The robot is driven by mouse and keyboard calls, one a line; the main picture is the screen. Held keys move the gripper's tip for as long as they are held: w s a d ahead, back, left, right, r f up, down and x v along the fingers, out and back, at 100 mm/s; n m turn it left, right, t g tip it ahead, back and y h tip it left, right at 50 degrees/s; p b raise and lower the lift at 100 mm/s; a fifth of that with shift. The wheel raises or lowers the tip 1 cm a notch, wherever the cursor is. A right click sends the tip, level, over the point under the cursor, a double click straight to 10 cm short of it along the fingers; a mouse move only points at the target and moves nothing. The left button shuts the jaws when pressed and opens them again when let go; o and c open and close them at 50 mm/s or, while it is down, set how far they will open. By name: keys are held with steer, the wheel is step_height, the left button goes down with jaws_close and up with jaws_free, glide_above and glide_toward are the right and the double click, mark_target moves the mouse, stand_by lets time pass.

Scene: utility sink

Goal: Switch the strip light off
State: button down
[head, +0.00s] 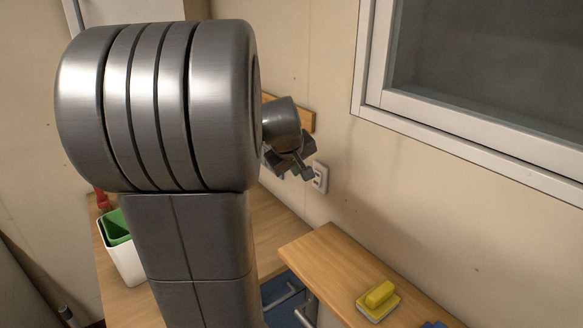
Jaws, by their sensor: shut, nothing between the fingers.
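My gripper (301,172) is small in the head view, just right of my large grey arm link. It is shut and holds nothing. A white wall plate (320,178) with dark marks is on the beige wall right beside the fingertips; I cannot tell whether they touch it. It looks like a switch or socket plate, but its details are too small to read. My gripper may cover part of its left side. The strip light itself is not in view.
A wooden counter (335,262) carries a yellow sponge (379,295) on a pale block. A wooden rail (306,119) is on the wall behind my wrist. A white-framed window (450,125) is at right. A white bin (124,262) with a green liner stands at left.

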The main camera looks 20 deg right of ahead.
mark_target(313, 181)
steer(key=w+d+f+p, duration=0.3)
steer(key=w+d+f, duration=0.2)
steer(key=f, duration=0.3)
steer(key=shift+w+d+f, duration=0.2)
steer(key=shift+w+d, duration=0.1)
steer(key=shift+d, duration=0.45)
steer(key=shift+w+d+f+b, duration=0.1)
steer(key=shift+d+f+b, duration=0.15)
steer(key=shift+f+b, duration=0.4)
steer(key=shift+r, duration=0.35)
